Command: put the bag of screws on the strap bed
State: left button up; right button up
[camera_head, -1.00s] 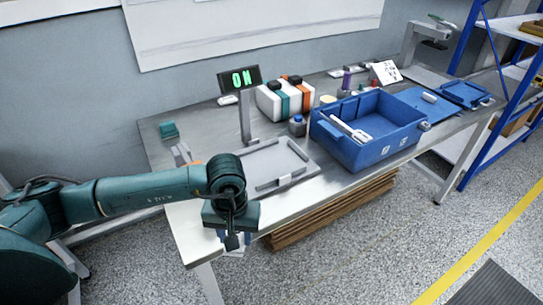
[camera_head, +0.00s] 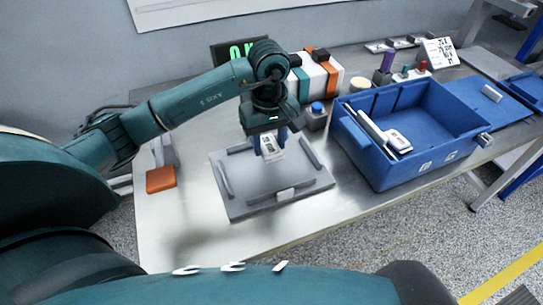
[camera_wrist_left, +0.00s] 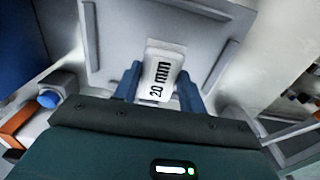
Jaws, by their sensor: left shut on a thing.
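My left gripper (camera_head: 268,143) is shut on the bag of screws (camera_head: 272,149), a small white packet. In the left wrist view, the bag (camera_wrist_left: 160,75) reads "20 mm" and sits between two blue fingers (camera_wrist_left: 160,88). The grey strap bed (camera_head: 250,201), a flat plate with raised bars, lies on the table below the bag. It also fills the upper part of the left wrist view (camera_wrist_left: 110,45). The bag is over the bed's back part; I cannot tell whether it touches the plate. My right gripper is not in view.
A blue-capped container (camera_head: 316,117), strapped white boxes (camera_head: 320,75) and a partly hidden display (camera_head: 228,50) are behind. An orange block (camera_head: 160,179) is at left. The table front is bare.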

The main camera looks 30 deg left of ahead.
aim_at(270, 169)
pick_arm(q)
notch_tip(270, 169, down, 6)
jog(key=shift+r, duration=0.15)
dwell(0.3)
jog(key=shift+f, duration=0.25)
jog(key=o, duration=1)
jog(key=shift+r, duration=0.1)
